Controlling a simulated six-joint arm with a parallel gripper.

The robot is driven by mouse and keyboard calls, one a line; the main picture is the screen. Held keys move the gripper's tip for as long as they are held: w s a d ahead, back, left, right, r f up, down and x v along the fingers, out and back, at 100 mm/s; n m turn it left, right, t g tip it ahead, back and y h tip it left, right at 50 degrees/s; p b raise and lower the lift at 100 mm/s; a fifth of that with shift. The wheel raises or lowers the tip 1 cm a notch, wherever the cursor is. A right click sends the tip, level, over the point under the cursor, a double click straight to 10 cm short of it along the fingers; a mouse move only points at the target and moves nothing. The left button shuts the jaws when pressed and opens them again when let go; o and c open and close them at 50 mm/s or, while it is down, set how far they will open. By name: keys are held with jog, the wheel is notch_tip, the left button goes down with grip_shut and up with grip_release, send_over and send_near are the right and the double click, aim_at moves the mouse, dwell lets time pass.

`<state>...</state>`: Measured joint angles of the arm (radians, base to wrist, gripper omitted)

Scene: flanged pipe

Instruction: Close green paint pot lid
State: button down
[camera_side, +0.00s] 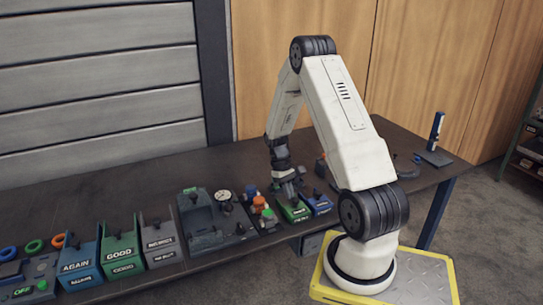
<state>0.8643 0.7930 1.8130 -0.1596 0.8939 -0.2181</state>
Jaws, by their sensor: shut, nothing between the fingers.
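A green box-like container (295,212) with a dark top and a small white label stands near the table's front edge, right of centre. I cannot tell for certain that it is the green paint pot, or whether its lid is open. My gripper (289,193) is shut and empty, pointing down just over this green container. The fingertips are small and dark, and I cannot tell whether they touch it. A similar blue container (318,203) stands close on its right.
Small orange and green parts (262,206) stand just left of the green container. A grey fixture with a dial (210,215) is further left. Labelled bins, blue (82,265), green (121,250) and grey (160,240), line the left front. The table's back left is clear.

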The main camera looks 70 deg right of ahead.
jog(key=shift+s+a, duration=0.15)
jog(key=shift+s, duration=0.05)
jog(key=v, duration=1)
jog(key=w+a+r+n+t+h, duration=0.2)
jog(key=a+n+t, duration=0.4)
jog(key=a, duration=2.6)
jog(key=shift+r, duration=0.15)
